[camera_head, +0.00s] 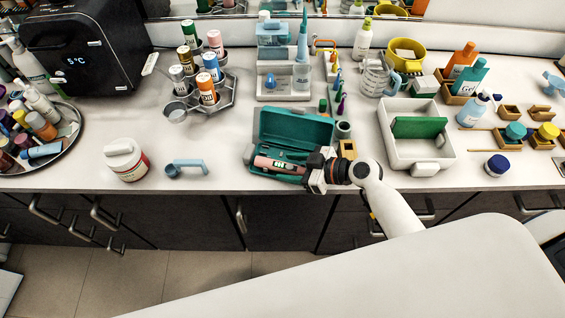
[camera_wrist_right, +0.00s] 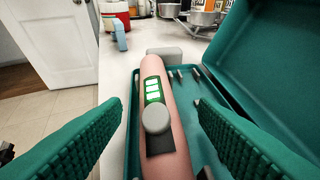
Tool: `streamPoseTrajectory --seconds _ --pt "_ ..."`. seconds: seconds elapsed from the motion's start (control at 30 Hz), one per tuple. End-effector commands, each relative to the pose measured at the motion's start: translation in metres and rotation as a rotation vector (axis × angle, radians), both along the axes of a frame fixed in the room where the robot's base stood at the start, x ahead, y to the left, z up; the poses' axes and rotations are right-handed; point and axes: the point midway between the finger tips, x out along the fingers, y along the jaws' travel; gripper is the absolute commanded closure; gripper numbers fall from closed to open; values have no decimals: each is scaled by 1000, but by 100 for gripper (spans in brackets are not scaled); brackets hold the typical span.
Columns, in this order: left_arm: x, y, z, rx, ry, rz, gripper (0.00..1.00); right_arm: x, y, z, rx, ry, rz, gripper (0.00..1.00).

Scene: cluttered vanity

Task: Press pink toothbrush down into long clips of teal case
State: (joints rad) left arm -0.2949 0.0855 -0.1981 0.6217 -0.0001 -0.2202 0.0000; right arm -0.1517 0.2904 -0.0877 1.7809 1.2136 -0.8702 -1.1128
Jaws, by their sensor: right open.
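The teal case (camera_head: 295,125) lies open near the front edge of the counter, its lid raised at the back. The pink toothbrush (camera_head: 277,165) lies lengthwise over the case's tray. In the right wrist view the toothbrush (camera_wrist_right: 180,140) shows a green panel and a grey button. Small grey prongs (camera_wrist_right: 196,73) stand in the tray beside it; I cannot tell whether the handle is seated in the clips. My right gripper (camera_head: 306,176) is at the case's right front. Its teal-padded fingers (camera_wrist_right: 158,125) are open, one on each side of the handle, with visible gaps. My left gripper is not in view.
A white tray with a green block (camera_head: 419,127) stands right of the case. A blue-handled cup (camera_head: 186,168) and a white-lidded jar (camera_head: 127,160) are to the left. A white holder (camera_head: 284,92) and small coloured items crowd behind the case.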

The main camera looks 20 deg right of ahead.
Motion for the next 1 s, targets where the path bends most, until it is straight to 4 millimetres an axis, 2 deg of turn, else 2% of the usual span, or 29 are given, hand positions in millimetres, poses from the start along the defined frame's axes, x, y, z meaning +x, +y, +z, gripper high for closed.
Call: streamPoseTrajectory --seconds 0.17,0.2,0.5,0.87,1.0 --pt "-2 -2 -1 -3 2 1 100 0 0 -1 -1 1 0 46" --pt "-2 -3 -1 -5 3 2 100 0 0 -1 -1 1 0 49" --pt "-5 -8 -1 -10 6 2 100 0 -1 -1 0 1 0 98" --pt "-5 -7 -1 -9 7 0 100 0 -1 1 0 0 -1 100" --pt "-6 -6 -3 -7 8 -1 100 0 -1 15 -4 -3 1 100"
